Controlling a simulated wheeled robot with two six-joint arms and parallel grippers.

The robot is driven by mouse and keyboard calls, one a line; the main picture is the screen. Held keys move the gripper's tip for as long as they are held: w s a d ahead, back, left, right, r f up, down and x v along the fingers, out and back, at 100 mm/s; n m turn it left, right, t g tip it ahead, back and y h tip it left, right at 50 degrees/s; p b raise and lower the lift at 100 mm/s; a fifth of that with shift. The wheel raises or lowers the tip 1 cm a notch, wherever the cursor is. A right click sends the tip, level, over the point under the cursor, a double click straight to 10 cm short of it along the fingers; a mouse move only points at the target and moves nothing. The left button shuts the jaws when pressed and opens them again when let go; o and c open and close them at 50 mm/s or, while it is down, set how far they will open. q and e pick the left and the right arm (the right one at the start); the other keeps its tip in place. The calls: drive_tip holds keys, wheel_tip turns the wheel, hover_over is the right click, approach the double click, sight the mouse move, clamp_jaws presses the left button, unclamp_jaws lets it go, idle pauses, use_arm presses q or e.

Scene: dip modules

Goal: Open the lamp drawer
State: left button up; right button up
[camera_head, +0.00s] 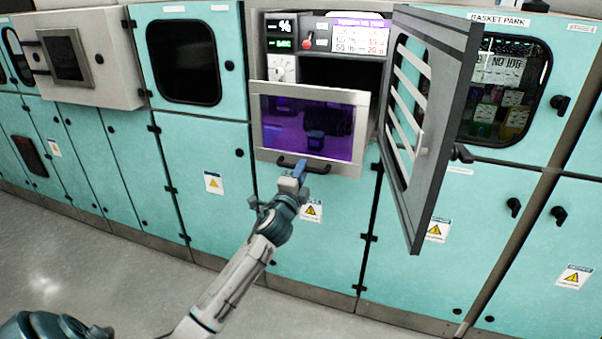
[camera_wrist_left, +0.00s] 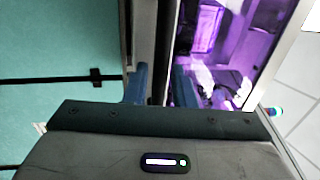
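The drawer (camera_head: 357,140) has a silver-framed front with a glossy purple, mirror-like panel and a dark bar handle (camera_head: 322,168) along its lower edge. Its front appears to stand out from the teal cabinet, below a dark recess. My left gripper (camera_head: 302,172) is at the handle, coming from below. In the left wrist view, the two blue fingers of my left gripper (camera_wrist_left: 160,88) are apart beside the silver frame (camera_wrist_left: 277,50). No lettering naming the lamp drawer is readable. My right gripper is out of view.
A grey slatted door (camera_head: 425,120) stands swung open just right of the drawer. Above the drawer is a panel (camera_head: 315,40) with a red-knobbed switch and displays. Teal cabinets with dark latches line the wall. The grey floor (camera_head: 110,260) in front is clear.

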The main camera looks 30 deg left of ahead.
use_arm(q)
drive_tip(key=b+v, duration=0.3)
drive_tip(key=v, duration=0.7)
drive_tip(key=shift+s+f+b, duration=0.15)
drive_tip(key=shift+s+b, duration=0.2)
drive_tip(key=shift+b, duration=0.05)
